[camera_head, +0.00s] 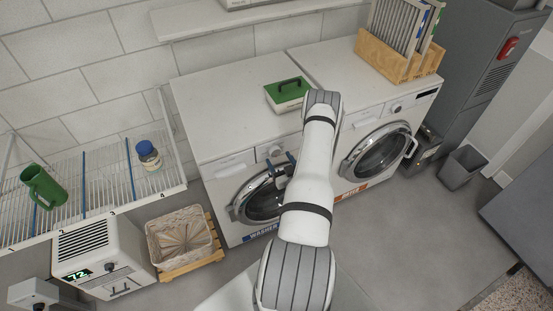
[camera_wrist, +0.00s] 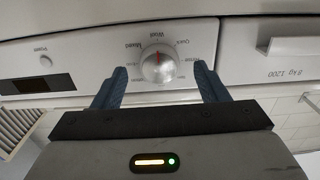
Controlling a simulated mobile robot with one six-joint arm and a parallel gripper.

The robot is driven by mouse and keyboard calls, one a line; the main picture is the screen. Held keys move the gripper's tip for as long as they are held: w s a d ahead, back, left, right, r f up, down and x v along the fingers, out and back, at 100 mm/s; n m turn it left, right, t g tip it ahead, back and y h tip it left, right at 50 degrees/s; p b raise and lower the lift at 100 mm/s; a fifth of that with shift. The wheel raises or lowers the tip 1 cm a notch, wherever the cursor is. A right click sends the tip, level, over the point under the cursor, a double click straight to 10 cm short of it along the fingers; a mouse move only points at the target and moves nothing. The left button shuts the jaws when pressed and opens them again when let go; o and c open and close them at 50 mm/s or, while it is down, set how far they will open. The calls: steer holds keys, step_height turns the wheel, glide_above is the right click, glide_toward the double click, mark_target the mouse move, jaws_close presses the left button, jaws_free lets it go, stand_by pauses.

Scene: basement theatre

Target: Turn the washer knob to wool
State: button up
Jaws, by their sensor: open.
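The washer (camera_head: 215,150) is the left of two white front-loading machines, with a blue "WASHER" label low on its front. Its round silver knob (camera_wrist: 159,64) shows in the wrist view, with a red mark near its upper middle. Small program labels surround the knob; most are too small to read surely, including which one the mark points at. My gripper (camera_wrist: 161,75) is open, with one blue finger on each side of the knob. Contact cannot be told. In the head view my gripper (camera_head: 282,160) is at the washer's front panel, partly hidden by my arm.
The second machine (camera_head: 378,150) stands right of the washer. A green box (camera_head: 287,91) sits on top, and a wooden crate (camera_head: 385,62) with panels is at the back right. A wicker basket (camera_head: 181,236) and wire shelf (camera_head: 100,185) are at left.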

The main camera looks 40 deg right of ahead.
steer(key=b+v, duration=0.1)
steer(key=v, duration=0.4)
steer(key=shift+s+a, duration=0.1)
steer(key=shift+s, duration=0.1)
